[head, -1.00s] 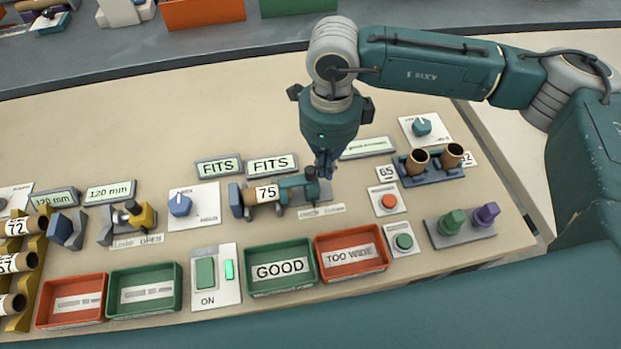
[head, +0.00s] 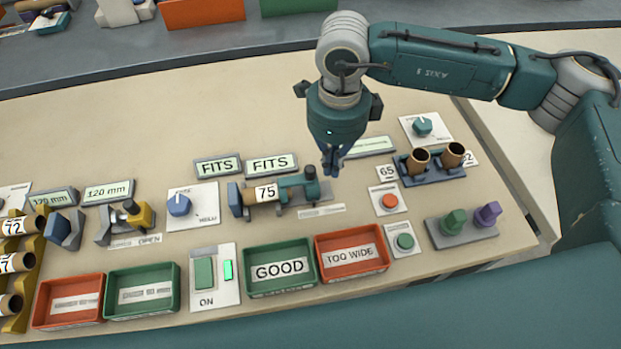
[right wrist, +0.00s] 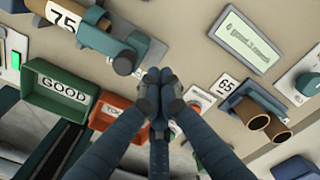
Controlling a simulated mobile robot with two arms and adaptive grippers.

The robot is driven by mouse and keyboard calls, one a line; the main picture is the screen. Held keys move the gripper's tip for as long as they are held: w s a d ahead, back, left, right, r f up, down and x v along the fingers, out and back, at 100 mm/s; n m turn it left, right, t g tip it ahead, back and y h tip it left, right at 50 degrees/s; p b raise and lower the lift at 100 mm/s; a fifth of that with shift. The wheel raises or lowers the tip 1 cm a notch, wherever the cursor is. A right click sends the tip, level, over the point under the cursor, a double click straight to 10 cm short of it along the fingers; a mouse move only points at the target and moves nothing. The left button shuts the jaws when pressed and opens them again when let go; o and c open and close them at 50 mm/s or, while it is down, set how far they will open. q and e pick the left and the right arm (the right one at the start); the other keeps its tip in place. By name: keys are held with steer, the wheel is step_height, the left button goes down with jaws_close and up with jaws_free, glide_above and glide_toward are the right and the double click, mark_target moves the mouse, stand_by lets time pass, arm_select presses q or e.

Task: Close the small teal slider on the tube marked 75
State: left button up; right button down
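The tube marked 75 (head: 266,194) lies in a holder on the bench, with a blue end block at its left. The small teal slider (head: 292,187) is at the tube's right end and looks to be against it; bare rail shows to its right. In the right wrist view the slider (right wrist: 138,45) and tube (right wrist: 72,16) are at upper left. My right gripper (head: 332,174) has its fingers together, empty, just right of the knob and apart from it in the wrist view (right wrist: 158,84). My left gripper is out of view.
Two FITS displays (head: 270,165) stand behind the holder. A green GOOD tray (head: 280,292) and an orange TOO WIDE tray (head: 352,274) are in front. To the right are a red button (head: 390,201) and a rack with two brown tubes (head: 430,175).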

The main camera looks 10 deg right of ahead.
step_height(320, 180, up, 7)
steer(key=p, duration=0.2)
stand_by(0.6)
